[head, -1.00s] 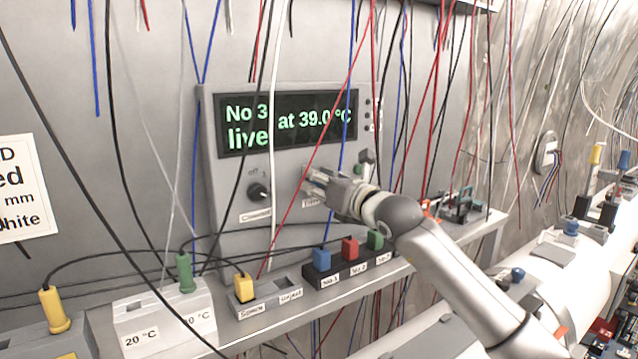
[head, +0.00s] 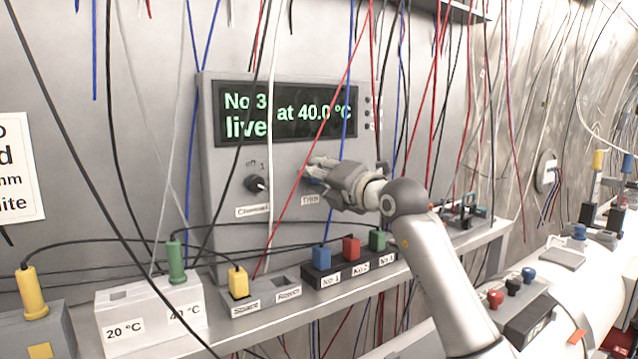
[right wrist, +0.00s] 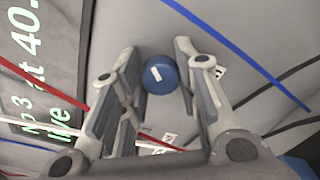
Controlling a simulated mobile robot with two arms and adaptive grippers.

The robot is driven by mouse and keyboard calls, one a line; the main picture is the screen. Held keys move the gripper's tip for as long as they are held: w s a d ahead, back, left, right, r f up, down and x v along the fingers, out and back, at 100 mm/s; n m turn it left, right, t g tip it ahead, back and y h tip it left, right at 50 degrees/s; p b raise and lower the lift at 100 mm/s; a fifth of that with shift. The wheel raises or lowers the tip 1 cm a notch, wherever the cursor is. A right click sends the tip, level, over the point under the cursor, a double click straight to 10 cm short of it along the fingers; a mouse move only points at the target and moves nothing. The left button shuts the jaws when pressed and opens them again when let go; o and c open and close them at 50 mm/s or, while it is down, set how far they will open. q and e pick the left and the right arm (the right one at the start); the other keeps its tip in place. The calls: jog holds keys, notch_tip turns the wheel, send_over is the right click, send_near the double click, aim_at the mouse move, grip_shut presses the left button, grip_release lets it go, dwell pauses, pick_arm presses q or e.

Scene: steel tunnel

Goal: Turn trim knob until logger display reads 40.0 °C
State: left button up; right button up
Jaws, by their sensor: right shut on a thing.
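The logger display (head: 290,117) on the grey wall unit reads "No 3 live at 40.0 °C" in green; part of its text also shows sideways in the right wrist view (right wrist: 40,75). The trim knob (right wrist: 160,75) is a round blue knob with a white mark, between my right fingers in the right wrist view. My right gripper (head: 314,173) is shut on it, just above the "Trim" label (head: 310,200), and mostly hides the knob in the head view. My left gripper is out of view.
A black channel knob (head: 256,185) sits left of my right gripper. Red, blue, black and white wires hang across the unit's front. Below, a shelf carries blue, red and green plugs (head: 350,248), a yellow plug (head: 238,283) and a white 20/40 °C block (head: 150,312).

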jog(key=shift+m, duration=1.3)
jog(key=o, duration=1)
jog(key=v, duration=1.2)
jog(key=shift+f, duration=0.1)
